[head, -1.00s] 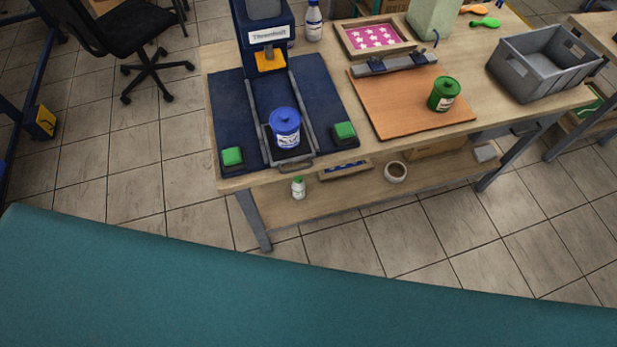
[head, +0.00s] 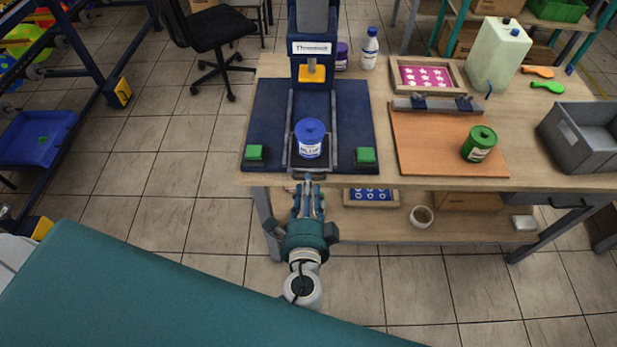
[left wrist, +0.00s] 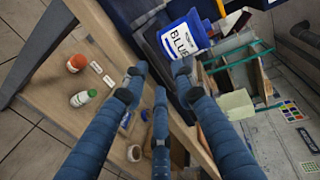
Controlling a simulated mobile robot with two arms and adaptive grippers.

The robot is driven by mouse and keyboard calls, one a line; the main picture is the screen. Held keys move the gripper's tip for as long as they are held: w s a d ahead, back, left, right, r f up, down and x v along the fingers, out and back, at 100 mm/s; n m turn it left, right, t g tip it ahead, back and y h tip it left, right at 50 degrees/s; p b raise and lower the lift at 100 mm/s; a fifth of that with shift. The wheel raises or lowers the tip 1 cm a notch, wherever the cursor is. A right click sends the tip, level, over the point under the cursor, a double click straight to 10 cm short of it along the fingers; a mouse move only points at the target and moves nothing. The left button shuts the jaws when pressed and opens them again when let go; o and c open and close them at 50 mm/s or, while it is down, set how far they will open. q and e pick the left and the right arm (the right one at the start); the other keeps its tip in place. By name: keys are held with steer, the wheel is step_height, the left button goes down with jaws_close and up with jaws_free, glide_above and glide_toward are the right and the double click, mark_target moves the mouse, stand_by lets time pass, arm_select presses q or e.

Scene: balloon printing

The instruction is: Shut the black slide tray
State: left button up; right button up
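The black slide tray (head: 322,166) is pulled out toward me between the grey rails of the blue press (head: 312,47). A blue jar (head: 309,139) labelled BLUE stands upright on it, and shows large in the left wrist view (left wrist: 184,38). The tray's handle (head: 309,176) is at the table's front edge. My left gripper (head: 308,183) points at the handle from the front. In the left wrist view its fingers (left wrist: 158,82) are spread, with nothing seen between them. I cannot tell whether they touch the handle. My right gripper is out of view.
Green buttons (head: 254,152) (head: 365,155) flank the tray on the blue base. A green jar (head: 479,144) stands on the orange board (head: 425,150) to the right. The lower shelf (head: 375,226) lies below, with bottles (left wrist: 82,98) on it.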

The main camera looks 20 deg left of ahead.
arm_select(q)
steer(key=shift+x, duration=2)
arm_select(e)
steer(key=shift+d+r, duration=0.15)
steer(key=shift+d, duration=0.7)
arm_select(q)
steer(key=shift+s, duration=0.1)
jaws_close()
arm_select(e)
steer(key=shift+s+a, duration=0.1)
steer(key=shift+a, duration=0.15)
